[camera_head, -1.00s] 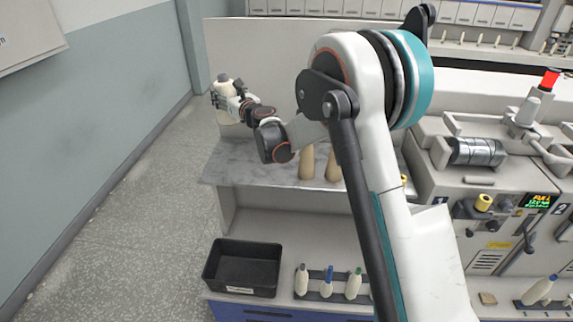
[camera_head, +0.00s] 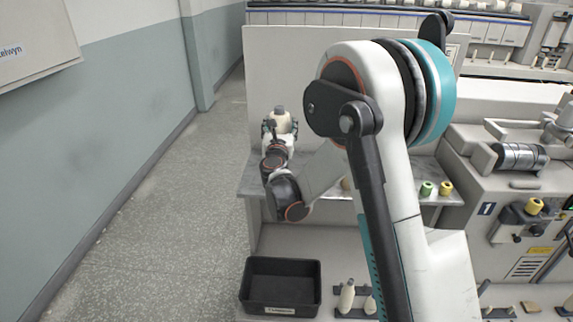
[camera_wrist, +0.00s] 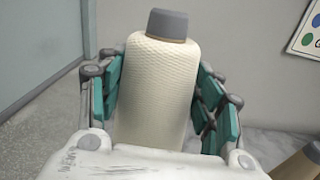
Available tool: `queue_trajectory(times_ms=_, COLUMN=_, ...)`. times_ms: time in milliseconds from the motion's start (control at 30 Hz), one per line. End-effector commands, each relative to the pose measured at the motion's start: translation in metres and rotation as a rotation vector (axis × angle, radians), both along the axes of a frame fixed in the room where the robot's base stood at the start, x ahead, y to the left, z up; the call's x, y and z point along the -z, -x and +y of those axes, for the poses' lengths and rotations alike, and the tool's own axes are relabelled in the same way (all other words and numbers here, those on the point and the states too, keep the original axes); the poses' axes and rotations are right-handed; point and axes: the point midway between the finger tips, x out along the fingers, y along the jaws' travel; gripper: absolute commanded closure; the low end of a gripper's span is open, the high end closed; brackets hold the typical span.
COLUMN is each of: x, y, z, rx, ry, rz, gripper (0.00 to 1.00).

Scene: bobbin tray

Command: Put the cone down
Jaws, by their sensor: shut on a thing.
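The cone (camera_head: 282,122) is a cream yarn package with a grey tip, held upright in my gripper (camera_head: 280,130) over the left end of the grey marble-look shelf. In the wrist view the cone (camera_wrist: 160,90) stands between the teal finger pads of my gripper (camera_wrist: 160,100), which are shut around its sides. The cone's base is hidden, so I cannot tell whether it touches the shelf (camera_head: 258,178).
A black bin (camera_head: 281,286) stands on the lower level, with pale bobbins (camera_head: 347,297) on a rack beside it. Green (camera_head: 426,188) and yellow (camera_head: 445,187) spools sit on the shelf at right. A brown cone (camera_wrist: 300,162) shows at the wrist view's lower right. Open floor lies left.

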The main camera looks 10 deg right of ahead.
Motion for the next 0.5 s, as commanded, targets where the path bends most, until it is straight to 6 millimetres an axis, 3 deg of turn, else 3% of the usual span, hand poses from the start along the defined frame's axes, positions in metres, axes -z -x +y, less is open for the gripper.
queue_trajectory(times_ms=33, x=0.018, y=0.0, z=0.0, rx=0.0, ry=0.0, rz=0.0, gripper=0.7)
queue_trajectory(times_ms=200, x=0.055, y=-0.001, z=0.0, rx=-0.001, ry=0.0, rz=0.0, gripper=0.7)
queue_trajectory(times_ms=500, x=0.079, y=0.0, z=0.0, rx=-0.001, ry=0.001, rz=0.0, gripper=0.7)
